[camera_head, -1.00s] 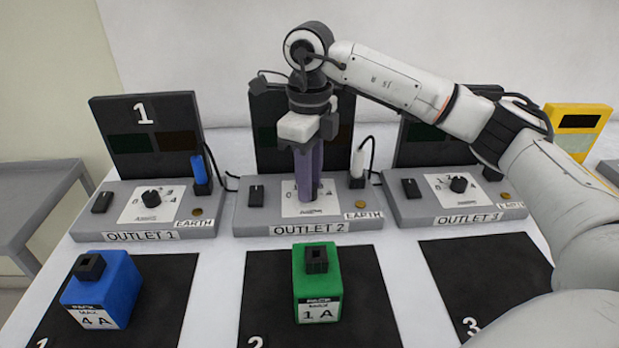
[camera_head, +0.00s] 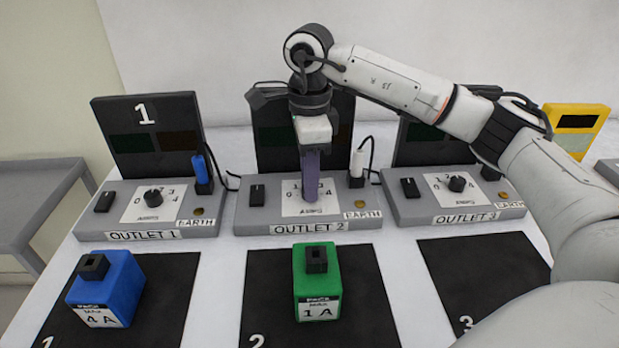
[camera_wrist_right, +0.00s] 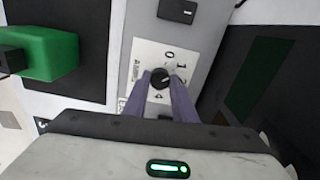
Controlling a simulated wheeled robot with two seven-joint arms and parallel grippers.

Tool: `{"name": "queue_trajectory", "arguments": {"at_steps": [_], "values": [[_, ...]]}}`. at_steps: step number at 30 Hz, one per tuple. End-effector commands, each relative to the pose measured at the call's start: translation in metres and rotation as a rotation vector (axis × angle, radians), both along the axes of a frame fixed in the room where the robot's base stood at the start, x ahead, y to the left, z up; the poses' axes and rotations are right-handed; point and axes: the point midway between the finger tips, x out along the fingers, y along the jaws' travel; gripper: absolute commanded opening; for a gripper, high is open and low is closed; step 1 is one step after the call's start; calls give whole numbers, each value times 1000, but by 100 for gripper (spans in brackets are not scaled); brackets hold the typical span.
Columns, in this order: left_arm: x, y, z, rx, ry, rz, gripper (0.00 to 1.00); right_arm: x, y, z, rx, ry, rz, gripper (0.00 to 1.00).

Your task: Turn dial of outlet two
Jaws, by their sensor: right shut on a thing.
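Outlet two (camera_head: 250,222) is the grey box in the middle, with a white dial plate marked with numbers. My right gripper (camera_head: 311,198) points straight down over that plate and hides the dial in the head view. In the right wrist view the black dial (camera_wrist_right: 160,77) sits between the two purple fingertips of my right gripper (camera_wrist_right: 162,85), which are shut on it. The dial's pointer is too small to read. My left gripper is not in view.
Outlet 1 (camera_head: 121,222) and outlet 3 (camera_head: 405,207) stand on either side. A green 1 A block (camera_head: 304,283) sits on mat 2 and a blue 4 A block (camera_head: 124,277) on mat 1. Mat 3 (camera_head: 455,270) looks bare. A yellow device (camera_head: 590,112) stands at the back right.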

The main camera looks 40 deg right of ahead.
Motion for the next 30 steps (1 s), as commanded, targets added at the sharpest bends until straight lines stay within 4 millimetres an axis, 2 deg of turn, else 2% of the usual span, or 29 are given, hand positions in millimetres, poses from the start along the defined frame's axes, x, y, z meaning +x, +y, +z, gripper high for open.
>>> {"name": "queue_trajectory", "arguments": {"at_steps": [13,14,16,26,30], "values": [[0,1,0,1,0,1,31,1,0,1,3,-6,9,2],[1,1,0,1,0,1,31,1,0,1,3,-6,9,29],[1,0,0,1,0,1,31,1,0,1,2,-4,9,41],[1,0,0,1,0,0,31,0,0,2,1,-2,9,43],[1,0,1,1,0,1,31,1,1,17,2,-5,9,43]]}}
